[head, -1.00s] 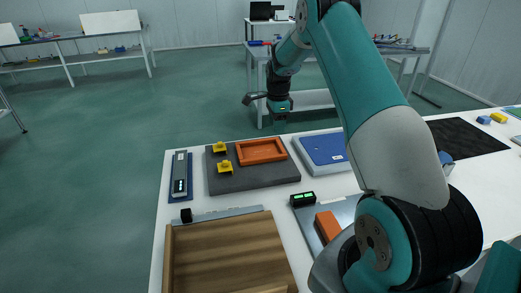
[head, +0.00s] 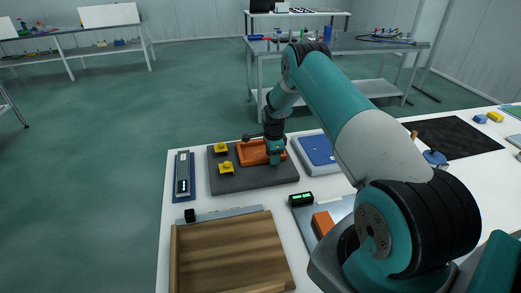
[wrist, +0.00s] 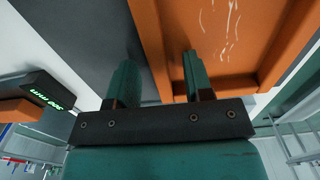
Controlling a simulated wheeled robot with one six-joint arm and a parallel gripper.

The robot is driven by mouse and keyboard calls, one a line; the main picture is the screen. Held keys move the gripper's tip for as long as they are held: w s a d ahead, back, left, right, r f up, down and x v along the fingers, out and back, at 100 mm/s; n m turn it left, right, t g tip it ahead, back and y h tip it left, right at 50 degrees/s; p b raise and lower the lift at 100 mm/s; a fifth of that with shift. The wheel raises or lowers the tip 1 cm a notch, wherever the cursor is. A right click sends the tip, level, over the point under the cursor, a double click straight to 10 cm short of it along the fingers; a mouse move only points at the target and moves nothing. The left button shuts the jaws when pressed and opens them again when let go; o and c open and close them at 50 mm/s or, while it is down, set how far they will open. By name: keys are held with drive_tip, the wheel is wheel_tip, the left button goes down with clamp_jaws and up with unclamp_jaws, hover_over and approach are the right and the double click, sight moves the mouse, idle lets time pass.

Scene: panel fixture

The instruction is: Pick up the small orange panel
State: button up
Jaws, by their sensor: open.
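The orange panel (head: 251,153), a shallow tray shape with a raised rim, lies on a dark grey fixture block (head: 240,183). My gripper (head: 274,161) is over its right part in the head view and hides that part. In the wrist view, the panel (wrist: 225,35) shows light scratch marks on its inside face. My gripper (wrist: 160,75) is open there, with one finger on each side of the panel's near rim: the left over grey, the right over the inside. I cannot tell whether the fingers touch it.
Two yellow knobs (head: 227,168) stand on the block left of the panel. A blue panel (head: 318,149) lies to the right. A black display box (head: 301,199), an orange block (head: 322,223) and a wooden tray (head: 230,250) are nearer. A grey device (head: 183,173) lies at the left.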

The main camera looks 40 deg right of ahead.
clamp_jaws()
drive_tip(key=shift+r, duration=0.15)
